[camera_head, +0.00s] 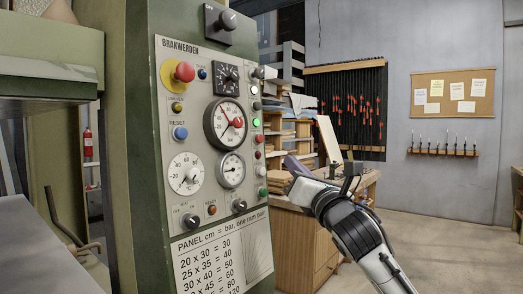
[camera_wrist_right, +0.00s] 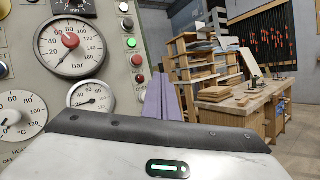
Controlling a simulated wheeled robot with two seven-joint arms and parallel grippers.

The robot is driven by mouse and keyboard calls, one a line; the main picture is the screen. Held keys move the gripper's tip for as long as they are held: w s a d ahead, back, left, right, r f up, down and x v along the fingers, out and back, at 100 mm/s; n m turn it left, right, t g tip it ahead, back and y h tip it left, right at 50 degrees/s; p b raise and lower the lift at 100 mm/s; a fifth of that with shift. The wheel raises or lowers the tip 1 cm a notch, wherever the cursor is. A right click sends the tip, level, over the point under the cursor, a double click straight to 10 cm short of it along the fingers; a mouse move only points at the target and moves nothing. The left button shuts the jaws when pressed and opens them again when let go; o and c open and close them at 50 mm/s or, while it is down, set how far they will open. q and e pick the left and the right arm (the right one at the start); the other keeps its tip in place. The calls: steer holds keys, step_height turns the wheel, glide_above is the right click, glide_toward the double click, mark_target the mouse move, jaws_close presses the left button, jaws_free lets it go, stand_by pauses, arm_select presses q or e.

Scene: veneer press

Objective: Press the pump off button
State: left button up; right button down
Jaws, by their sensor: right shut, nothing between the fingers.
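The control panel (camera_head: 212,130) stands on a green press column, with a vertical row of small buttons along its right edge. Two red buttons, an upper one (camera_head: 259,138) and a darker lower one (camera_head: 258,154), sit in this row; the upper one also shows in the right wrist view (camera_wrist_right: 137,60). The button labels are too small to read, so I cannot tell which is pump off. My right gripper (camera_head: 290,160) is shut and empty, just right of the panel. Its purple fingers (camera_wrist_right: 160,97) appear beside the lower buttons, apparently apart from them. My left gripper is out of view.
A red mushroom knob on yellow (camera_head: 184,72), a blue button (camera_head: 180,133), gauges (camera_head: 226,123) and black selector knobs (camera_head: 239,205) share the panel. A wooden workbench (camera_head: 307,230) stands behind my right arm. Open floor (camera_head: 440,230) lies at the right.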

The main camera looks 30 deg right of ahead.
mark_target(260, 139)
step_height(260, 139, up, 6)
steer(key=s+d+n+t+h, duration=0.1)
steer(key=s, duration=0.1)
steer(key=shift+d+n, duration=0.3)
steer(key=shift+d, duration=0.1)
steer(key=w+a, duration=0.3)
steer(key=w, duration=0.5)
steer(key=shift+a+f, duration=0.25)
steer(key=shift+f, duration=0.1)
stand_by(0.7)
steer(key=shift+p, duration=0.3)
stand_by(0.5)
